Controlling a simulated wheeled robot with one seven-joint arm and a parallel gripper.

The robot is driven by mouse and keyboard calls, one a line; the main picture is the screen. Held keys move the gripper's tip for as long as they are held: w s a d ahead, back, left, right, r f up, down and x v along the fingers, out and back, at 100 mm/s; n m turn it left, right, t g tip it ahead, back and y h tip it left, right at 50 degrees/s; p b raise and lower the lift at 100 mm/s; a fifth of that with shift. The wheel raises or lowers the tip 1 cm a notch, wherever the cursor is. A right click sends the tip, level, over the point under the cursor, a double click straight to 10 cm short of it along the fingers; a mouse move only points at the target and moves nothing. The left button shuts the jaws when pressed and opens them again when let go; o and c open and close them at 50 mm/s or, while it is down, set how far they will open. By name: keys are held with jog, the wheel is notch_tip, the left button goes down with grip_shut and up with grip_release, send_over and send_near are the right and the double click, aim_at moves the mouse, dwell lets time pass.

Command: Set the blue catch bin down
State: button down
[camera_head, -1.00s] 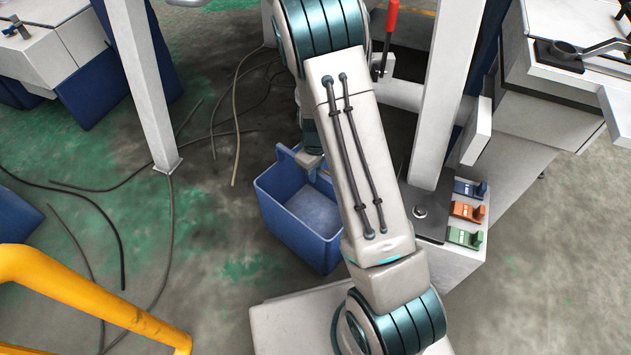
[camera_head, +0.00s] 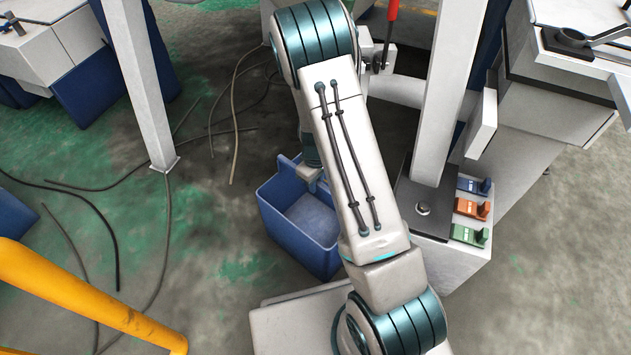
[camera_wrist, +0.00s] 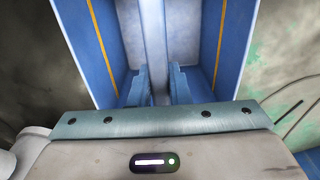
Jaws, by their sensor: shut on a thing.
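The blue catch bin (camera_head: 296,240) is an open, empty-looking box left of my arm in the head view. My gripper (camera_head: 309,176) is at its far rim, partly hidden behind my arm. In the wrist view my gripper's two fingers (camera_wrist: 159,88) close on the wall of the blue bin (camera_wrist: 208,40), whose sides carry yellow stripes. The bin looks upright. The head view does not show clearly whether its underside touches the floor.
A grey post (camera_head: 140,90) stands to the left, with loose cables (camera_head: 112,240) on the floor. A yellow rail (camera_head: 85,300) is at lower left. A machine base with blue, orange and green switches (camera_head: 472,208) stands right of my arm.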

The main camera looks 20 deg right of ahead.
jog(key=c, duration=1.4)
grip_release()
jog(key=shift+o, duration=0.2)
jog(key=s+a+r+m+p, duration=0.1)
jog(key=s+r+m+p, duration=0.2)
jog(key=r, duration=0.9)
jog(key=s+r+p, duration=0.2)
jog(key=s+r, duration=0.3)
jog(key=r, duration=0.8)
jog(key=s+r+m, duration=0.1)
jog(key=s+r, duration=0.2)
jog(key=s, duration=0.3)
jog(key=s+r+m+t, duration=0.1)
jog(key=s+r+m, duration=0.1)
jog(key=s+r, duration=0.2)
jog(key=shift+s+r+m, duration=0.3)
jog(key=shift+s, duration=1)
jog(key=shift+d, duration=0.1)
